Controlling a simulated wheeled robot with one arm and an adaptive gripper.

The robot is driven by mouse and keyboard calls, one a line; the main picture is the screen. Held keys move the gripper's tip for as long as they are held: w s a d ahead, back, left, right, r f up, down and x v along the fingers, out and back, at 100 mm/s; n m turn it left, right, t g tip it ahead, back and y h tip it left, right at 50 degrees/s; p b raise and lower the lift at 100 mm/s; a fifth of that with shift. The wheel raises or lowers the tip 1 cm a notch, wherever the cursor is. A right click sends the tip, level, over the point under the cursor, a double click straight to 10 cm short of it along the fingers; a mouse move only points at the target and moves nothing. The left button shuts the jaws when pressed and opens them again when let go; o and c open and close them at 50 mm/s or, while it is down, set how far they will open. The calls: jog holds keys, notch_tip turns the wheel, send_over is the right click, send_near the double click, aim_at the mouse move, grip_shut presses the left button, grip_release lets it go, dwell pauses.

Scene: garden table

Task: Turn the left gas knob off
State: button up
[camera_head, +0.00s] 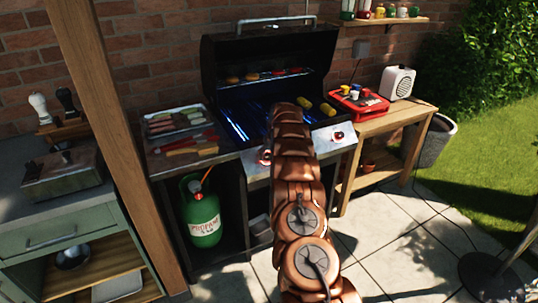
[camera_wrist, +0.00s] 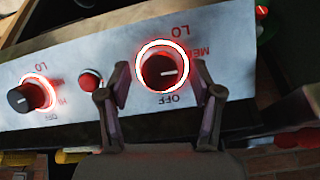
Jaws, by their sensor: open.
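The grill's control panel in the head view has a left gas knob (camera_head: 265,157) and a right gas knob (camera_head: 338,136), both with red glowing rings. My arm rises between them and hides the middle of the panel and my gripper. In the wrist view my gripper (camera_wrist: 160,72) is open, its fingers on either side of one black knob (camera_wrist: 163,70). That knob's ring is lit red, and its white mark points right, between LO above and OFF below. Whether the fingers touch it I cannot tell. A second lit knob (camera_wrist: 28,97) is at the left.
A small red button (camera_wrist: 90,80) sits between the knobs. The grill lid (camera_head: 270,55) is open, with corn and other food inside. A food tray (camera_head: 178,120) is on the left shelf, above a green propane tank (camera_head: 200,212). A wooden side table (camera_head: 400,120) stands right.

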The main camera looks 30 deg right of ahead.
jog(key=shift+f, duration=0.2)
jog(key=c, duration=1.1)
